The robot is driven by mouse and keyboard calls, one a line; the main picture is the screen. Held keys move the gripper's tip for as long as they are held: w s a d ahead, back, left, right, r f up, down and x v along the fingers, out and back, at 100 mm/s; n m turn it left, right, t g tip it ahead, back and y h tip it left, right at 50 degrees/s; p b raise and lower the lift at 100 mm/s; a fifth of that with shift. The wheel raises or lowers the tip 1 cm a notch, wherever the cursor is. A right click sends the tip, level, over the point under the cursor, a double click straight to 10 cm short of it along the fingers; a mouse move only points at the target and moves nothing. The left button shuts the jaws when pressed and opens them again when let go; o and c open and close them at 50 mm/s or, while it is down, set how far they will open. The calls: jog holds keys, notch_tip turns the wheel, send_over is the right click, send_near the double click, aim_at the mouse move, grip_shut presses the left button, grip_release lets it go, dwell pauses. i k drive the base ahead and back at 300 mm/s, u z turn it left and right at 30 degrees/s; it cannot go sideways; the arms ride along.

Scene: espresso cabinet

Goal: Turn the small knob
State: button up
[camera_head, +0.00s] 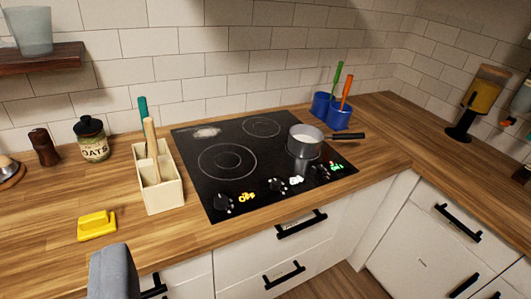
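A black cooktop (245,170) is set into the wooden counter. Along its front edge are several dark knobs: a left knob (222,203), a middle knob (276,186) and a right knob (319,172). Lit marks in yellow, white and green sit beside them. They look alike in size from here, so I cannot tell which is the small knob.
A saucepan (305,146) stands on the cooktop, its handle pointing right. A cream utensil holder (162,195) stands left of the cooktop, near a yellow block (97,225). Blue cups (338,119) stand behind right. Drawer handles (301,224) protrude below the counter.

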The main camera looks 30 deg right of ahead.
aim_at(320, 168)
jog(key=u, duration=0.1)
jog(key=k, duration=0.45)
jog(key=z, duration=0.85)
jog(key=i, duration=1.7)
jog(key=u, duration=0.65)
